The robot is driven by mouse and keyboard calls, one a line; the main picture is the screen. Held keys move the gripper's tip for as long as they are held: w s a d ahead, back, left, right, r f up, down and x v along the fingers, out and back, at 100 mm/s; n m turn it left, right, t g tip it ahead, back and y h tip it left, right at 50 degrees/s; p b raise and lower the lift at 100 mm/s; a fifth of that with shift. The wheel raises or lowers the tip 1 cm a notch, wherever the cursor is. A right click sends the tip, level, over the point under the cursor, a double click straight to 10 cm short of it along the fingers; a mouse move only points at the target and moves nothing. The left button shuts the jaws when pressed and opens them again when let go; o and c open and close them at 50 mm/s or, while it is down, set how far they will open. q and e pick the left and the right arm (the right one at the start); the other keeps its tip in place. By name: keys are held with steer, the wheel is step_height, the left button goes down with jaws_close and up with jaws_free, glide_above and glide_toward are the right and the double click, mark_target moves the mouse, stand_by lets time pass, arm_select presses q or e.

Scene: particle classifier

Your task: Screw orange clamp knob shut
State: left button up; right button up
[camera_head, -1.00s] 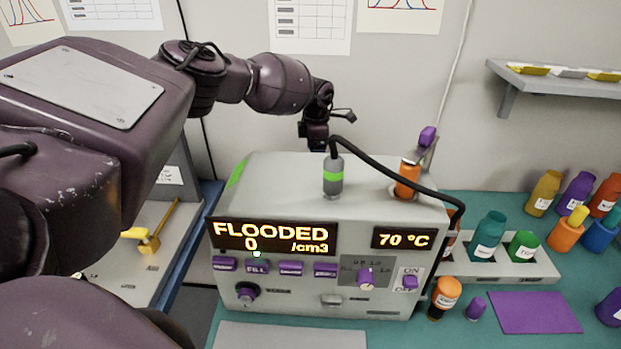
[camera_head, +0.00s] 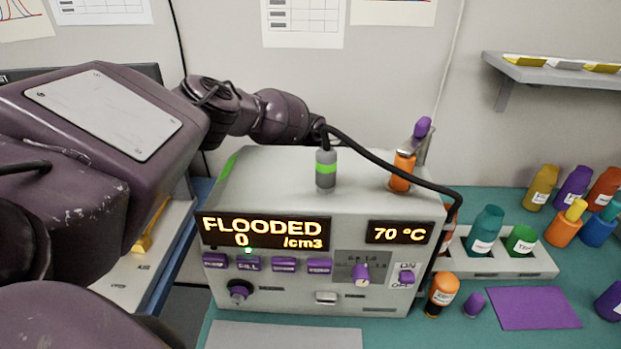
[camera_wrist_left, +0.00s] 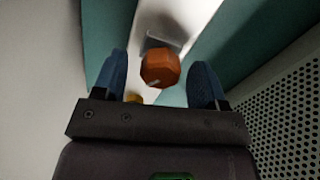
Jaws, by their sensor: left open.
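The orange clamp knob (camera_wrist_left: 160,68), a faceted dark-orange piece, shows in the left wrist view in front of a grey bracket (camera_wrist_left: 157,42). My left gripper (camera_wrist_left: 158,82) is open, with one blue finger on each side of the knob and a visible gap to both. I cannot tell how deep the knob sits between the fingers. In the head view my left arm (camera_head: 270,118) reaches behind the grey machine (camera_head: 280,170), which hides the gripper and the knob. My right gripper is in neither view.
The machine's display reads FLOODED. A grey-green probe (camera_head: 326,172) with a black cable and an orange bottle (camera_head: 402,172) stand on its top. A perforated panel (camera_wrist_left: 285,120) lies close to the right of my left gripper. Several bottles stand on the teal bench at right.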

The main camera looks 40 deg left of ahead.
arm_select(q)
steer(key=c, duration=0.9)
steer(key=shift+c, duration=0.2)
